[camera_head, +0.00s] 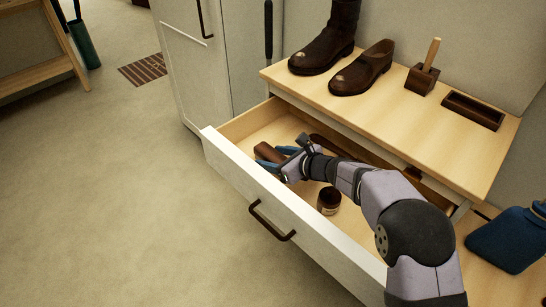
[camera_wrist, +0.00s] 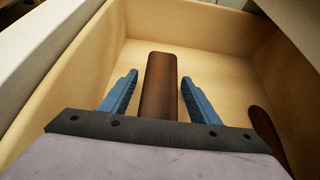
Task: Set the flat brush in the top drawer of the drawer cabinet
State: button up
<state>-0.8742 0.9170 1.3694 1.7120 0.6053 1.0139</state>
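The top drawer (camera_head: 262,197) of the drawer cabinet (camera_head: 395,110) is pulled out, and its inside also shows in the wrist view (camera_wrist: 222,72). A long dark brown piece, which looks like the flat brush (camera_wrist: 159,80), is inside the drawer near its left end in the head view (camera_head: 268,150). My gripper (camera_head: 272,155) reaches down into the drawer. Its blue fingers, seen in the wrist view (camera_wrist: 158,95), stand apart on either side of the brown piece, with a gap on each side. The near part of the piece is hidden by my gripper.
A jar (camera_head: 328,201) and another dark brown item (camera_wrist: 264,128) are in the drawer. A blue bottle (camera_head: 508,240) is at right.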

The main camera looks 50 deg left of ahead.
jog(key=shift+r, duration=0.25)
jog(key=p+v, duration=0.1)
jog(key=v, duration=1.1)
jog(key=shift+f, duration=0.1)
